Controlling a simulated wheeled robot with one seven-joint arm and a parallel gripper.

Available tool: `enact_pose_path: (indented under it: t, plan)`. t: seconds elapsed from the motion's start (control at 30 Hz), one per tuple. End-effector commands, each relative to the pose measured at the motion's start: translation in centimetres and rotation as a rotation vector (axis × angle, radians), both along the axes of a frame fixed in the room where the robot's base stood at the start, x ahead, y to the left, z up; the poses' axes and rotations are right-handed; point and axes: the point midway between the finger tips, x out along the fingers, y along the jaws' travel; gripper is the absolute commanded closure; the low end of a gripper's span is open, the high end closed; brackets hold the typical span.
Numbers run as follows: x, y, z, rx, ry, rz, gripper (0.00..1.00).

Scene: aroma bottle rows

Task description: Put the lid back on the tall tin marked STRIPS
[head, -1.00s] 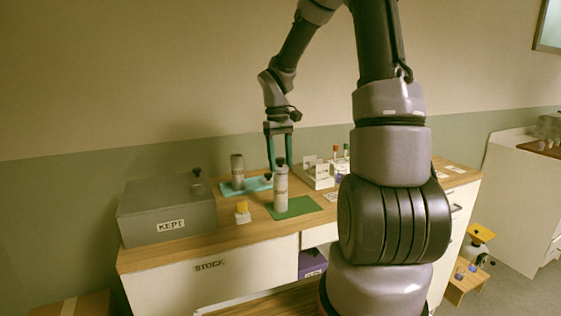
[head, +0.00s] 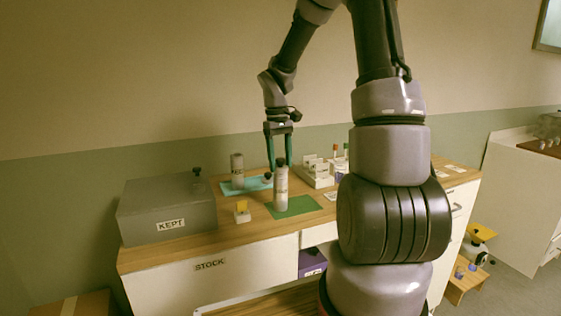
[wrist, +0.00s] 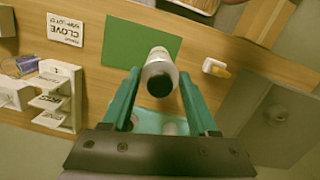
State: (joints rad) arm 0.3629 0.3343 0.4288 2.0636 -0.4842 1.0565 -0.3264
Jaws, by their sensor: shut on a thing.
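A grey tall tin (head: 237,168) with a flat top and no visible knob stands on a blue mat. A small dark knob (head: 267,177), perhaps a lid's, is close to my left finger. Which tin is marked STRIPS cannot be read.
The green mat (head: 305,205) and blue mat (head: 228,189) lie on the wooden counter. A white rack (head: 318,178) stands right of my gripper. A CLOVE card (wrist: 65,30) lies nearby.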

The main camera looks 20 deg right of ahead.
Motion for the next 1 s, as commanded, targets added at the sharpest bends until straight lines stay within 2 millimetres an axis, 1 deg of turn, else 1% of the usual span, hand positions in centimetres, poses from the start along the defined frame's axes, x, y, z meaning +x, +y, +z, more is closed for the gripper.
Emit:
enact_pose_path:
  t: [0.4, 0.43, 0.47, 0.5, 0.53, 0.73, 0.77, 0.8, 1.0]
  plan:
    - [0.01, -0.05, -0.03, 0.000, 0.000, -0.001, 0.92]
    - [0.01, -0.05, -0.03, 0.000, 0.000, -0.001, 0.36]
    - [0.01, -0.05, -0.03, 0.000, 0.000, 0.000, 0.25]
    - [0.01, -0.04, -0.03, 0.000, 0.000, 0.000, 0.10]
    - [0.01, -0.04, -0.03, 0.000, 0.000, 0.000, 0.05]
    - [0.02, -0.04, -0.03, 0.000, 0.000, 0.000, 0.05]
    - [0.02, -0.04, -0.03, 0.000, 0.000, 0.000, 0.02]
    - [0.02, -0.04, -0.03, 0.000, 0.000, 0.000, 0.00]
    - [0.02, -0.03, -0.01, 0.000, 0.000, 0.000, 0.00]
